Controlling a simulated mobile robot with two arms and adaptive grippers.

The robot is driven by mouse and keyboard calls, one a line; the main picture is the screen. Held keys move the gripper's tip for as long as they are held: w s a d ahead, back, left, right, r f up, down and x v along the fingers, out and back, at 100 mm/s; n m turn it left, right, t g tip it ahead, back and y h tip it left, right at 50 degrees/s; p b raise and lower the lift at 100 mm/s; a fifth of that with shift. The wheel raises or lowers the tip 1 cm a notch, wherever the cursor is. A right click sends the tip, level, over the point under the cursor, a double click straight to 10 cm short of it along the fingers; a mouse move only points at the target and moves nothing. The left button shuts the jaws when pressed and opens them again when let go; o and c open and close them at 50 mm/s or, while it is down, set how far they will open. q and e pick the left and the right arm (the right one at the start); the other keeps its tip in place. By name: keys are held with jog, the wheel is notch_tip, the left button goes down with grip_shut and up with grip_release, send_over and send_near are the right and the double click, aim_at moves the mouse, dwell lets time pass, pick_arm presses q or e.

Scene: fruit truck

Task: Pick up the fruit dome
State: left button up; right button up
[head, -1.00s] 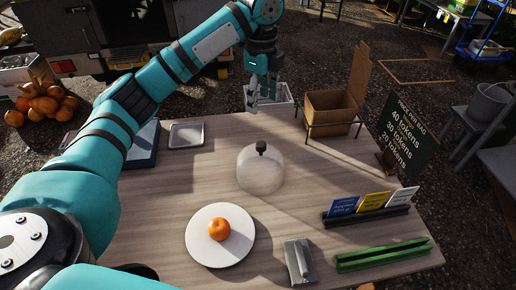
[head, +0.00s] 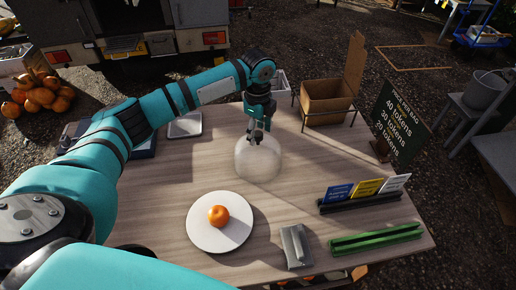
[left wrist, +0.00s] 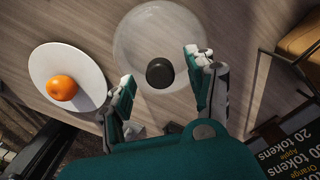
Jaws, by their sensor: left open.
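The fruit dome (head: 258,165) is a clear, rounded cover with a black knob, standing upright on the wooden table. My left gripper (head: 257,138) is right above it, pointing down, and hides the knob in the head view. In the left wrist view the dome (left wrist: 128,45) lies under the fingers. Its black knob (left wrist: 160,72) shows between the two spread fingertips of my left gripper (left wrist: 160,68). The fingers are open and apart from the knob sideways. My right gripper is not in view.
A white plate (head: 203,239) with an orange (head: 218,216) stands in front left of the dome. A grey metal holder (head: 296,246), a green rack (head: 375,239) and a card stand (head: 360,204) lie front right. A cardboard box (head: 327,102) and price board (head: 402,125) stand beyond.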

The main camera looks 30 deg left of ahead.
pick_arm(q)
notch_tip(320, 180, down, 2)
jog(key=shift+f, duration=0.1)
grip_shut()
dwell(0.4)
